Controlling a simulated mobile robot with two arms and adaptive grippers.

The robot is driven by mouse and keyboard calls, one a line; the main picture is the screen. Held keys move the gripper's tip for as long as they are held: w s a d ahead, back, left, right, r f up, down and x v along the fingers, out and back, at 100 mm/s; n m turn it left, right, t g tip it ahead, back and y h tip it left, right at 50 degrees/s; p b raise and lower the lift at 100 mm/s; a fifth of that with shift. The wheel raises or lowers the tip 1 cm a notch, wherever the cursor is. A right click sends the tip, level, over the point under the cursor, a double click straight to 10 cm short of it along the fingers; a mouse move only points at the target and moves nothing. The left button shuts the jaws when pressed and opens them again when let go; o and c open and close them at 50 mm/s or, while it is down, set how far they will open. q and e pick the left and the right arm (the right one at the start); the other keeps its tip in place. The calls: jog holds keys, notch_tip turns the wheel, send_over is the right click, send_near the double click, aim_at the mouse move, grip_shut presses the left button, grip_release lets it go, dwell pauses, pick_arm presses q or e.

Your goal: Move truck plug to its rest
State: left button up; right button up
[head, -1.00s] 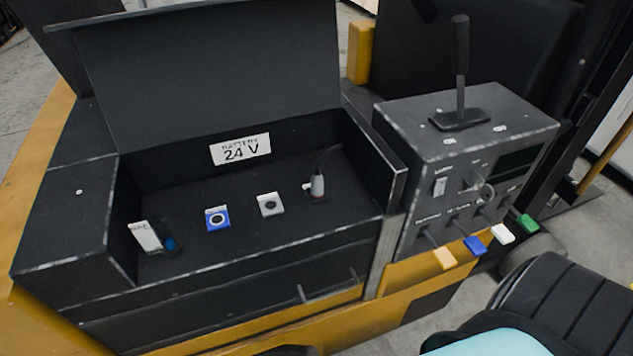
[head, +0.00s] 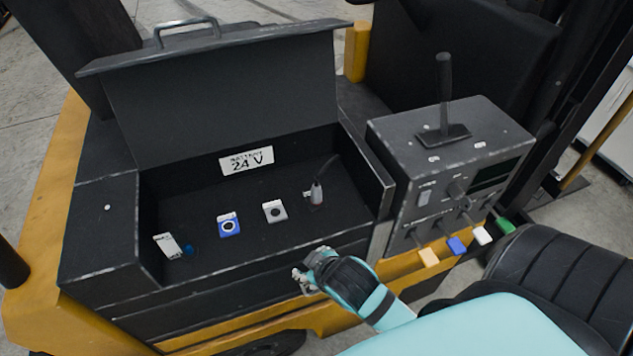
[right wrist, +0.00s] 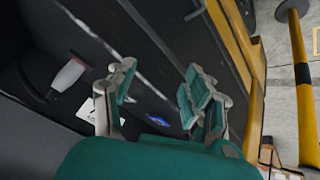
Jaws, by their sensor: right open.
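A pale grey plug (head: 317,194) with a dark cable, likely the truck plug, stands at the right in the open battery box (head: 92,285). It also shows at the left of the right wrist view (right wrist: 69,74). Left of it are a white square holder with a dark round centre (head: 274,211) and a blue one (head: 229,225). Which of them is the plug's rest I cannot tell. My right gripper (head: 302,279) is open and empty, in front of the box and below the plug, apart from it. Its spread fingers also show in the right wrist view (right wrist: 155,95). My left gripper is out of view.
The raised lid (head: 225,95) stands behind the box. The control console (head: 450,160) with a tall lever and coloured levers stands to the right. A black seat (head: 570,275) is at lower right.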

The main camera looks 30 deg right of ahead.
jog(key=w+a+r+n+t+y, duration=0.35)
jog(key=w+r+n+t, duration=0.35)
jog(key=r, duration=0.5)
jog(key=w+a+r+n+t+y, duration=0.2)
jog(key=w+a+r+n+t, duration=0.3)
jog(key=w+r, duration=0.5)
jog(key=s+a+r+n+g+y, duration=0.1)
jog(key=a+r+n+g+y, duration=0.15)
jog(key=a+n+y, duration=0.4)
jog(key=s+a+r+n+g+y, duration=0.1)
jog(key=a+r+n+g+y, duration=0.2)
jog(key=n, duration=0.7)
jog(key=n+g+h, duration=1.4)
jog(key=n, duration=0.5)
send_over(316, 190)
jog(key=f, duration=1.1)
jog(key=w+f, duration=0.1)
jog(key=f, duration=0.5)
jog(key=shift+d, duration=0.4)
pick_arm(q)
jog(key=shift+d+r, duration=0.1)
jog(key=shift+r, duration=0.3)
pick_arm(e)
jog(key=shift+m, duration=0.25)
